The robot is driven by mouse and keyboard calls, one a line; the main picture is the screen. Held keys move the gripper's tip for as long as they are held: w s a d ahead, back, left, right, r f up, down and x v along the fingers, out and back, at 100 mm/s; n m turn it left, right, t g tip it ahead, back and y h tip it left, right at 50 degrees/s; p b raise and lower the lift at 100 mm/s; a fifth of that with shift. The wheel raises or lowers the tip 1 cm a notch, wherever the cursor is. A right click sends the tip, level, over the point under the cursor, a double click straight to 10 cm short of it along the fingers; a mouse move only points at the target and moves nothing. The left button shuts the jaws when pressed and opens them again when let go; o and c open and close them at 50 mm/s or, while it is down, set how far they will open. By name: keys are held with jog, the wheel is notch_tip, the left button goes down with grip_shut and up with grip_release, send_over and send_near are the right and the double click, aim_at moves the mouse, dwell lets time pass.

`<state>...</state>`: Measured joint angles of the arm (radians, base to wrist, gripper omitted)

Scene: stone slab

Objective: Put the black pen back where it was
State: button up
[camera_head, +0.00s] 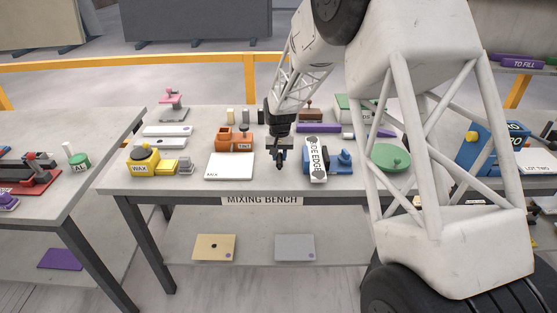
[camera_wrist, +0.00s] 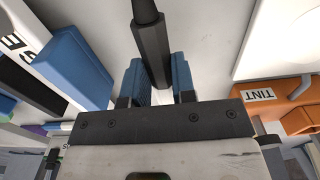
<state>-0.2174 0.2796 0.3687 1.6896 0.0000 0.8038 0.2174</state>
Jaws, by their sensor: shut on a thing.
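My gripper (camera_head: 279,152) hangs over the mixing bench (camera_head: 262,184), between a white card and an upright white block. In the wrist view the blue-padded fingers (camera_wrist: 158,82) are shut on the black pen (camera_wrist: 150,50). The pen is dark and faceted with a narrower tapered end, and it sticks out past the fingertips. In the head view the pen (camera_head: 279,164) shows only as a small dark shape below the fingers. I cannot tell whether its lower end touches the bench.
The white card (camera_head: 229,166) and orange TINT holder (camera_head: 233,141) lie left of my gripper. The lettered white block (camera_head: 316,160) and a blue device (camera_head: 342,161) stand close on the right. A yellow WAX unit (camera_head: 143,163) is farther left. A purple bar (camera_head: 318,128) lies behind.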

aim_at(278, 159)
jog(key=shift+w+a, duration=0.15)
jog(key=shift+w, duration=0.55)
jog(key=shift+f, duration=1.6)
jog(key=shift+f, duration=0.1)
jog(key=o, duration=0.8)
jog(key=shift+f, duration=0.15)
jog(key=shift+w+r, duration=0.15)
jog(key=shift+r, duration=1.85)
jog(key=shift+w+r, duration=0.15)
jog(key=shift+r, duration=1.8)
